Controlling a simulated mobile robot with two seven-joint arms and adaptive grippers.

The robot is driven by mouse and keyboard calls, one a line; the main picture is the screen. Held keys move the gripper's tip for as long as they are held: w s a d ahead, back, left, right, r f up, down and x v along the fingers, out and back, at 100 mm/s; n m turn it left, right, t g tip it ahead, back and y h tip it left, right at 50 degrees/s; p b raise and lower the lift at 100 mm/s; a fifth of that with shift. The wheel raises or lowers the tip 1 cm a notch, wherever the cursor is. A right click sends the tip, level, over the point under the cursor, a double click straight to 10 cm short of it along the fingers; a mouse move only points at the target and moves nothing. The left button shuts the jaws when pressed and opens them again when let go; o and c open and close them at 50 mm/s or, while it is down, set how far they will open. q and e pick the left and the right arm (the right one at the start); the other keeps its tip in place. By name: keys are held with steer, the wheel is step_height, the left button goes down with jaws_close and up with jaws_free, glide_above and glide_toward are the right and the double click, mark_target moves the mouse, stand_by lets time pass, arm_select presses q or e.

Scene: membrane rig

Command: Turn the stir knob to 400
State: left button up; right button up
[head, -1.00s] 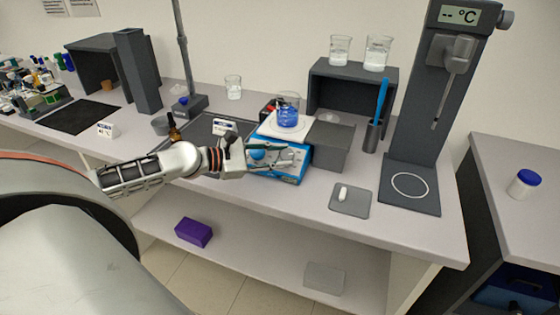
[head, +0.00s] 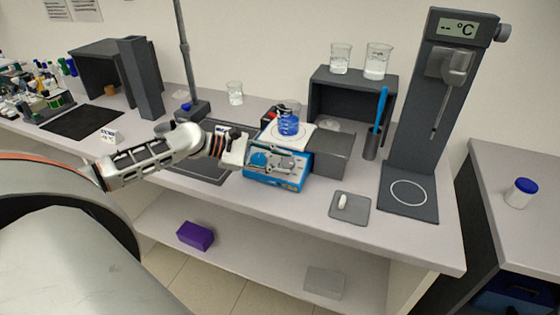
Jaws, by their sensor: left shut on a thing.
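The blue stirrer (head: 275,181) stands on the bench with a white top plate. A beaker of blue liquid (head: 289,124) stands upright on that plate. My left gripper (head: 288,160) is at the stirrer's front face, with its fingers across the control panel. It is shut on what looks like the stir knob, which the fingers mostly hide. I cannot read the knob's setting or any display number. My right gripper is not in view.
A grey box (head: 333,153) stands close to the stirrer's right. A dark stand with a °C display (head: 437,110) is further right. A grey pad with a small white piece (head: 350,208) lies near the front edge. A purple box (head: 195,236) is on the lower shelf.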

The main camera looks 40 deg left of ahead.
arm_select(q)
steer(key=o, duration=1.1)
steer(key=shift+d, duration=0.1)
steer(key=shift+v, duration=6)
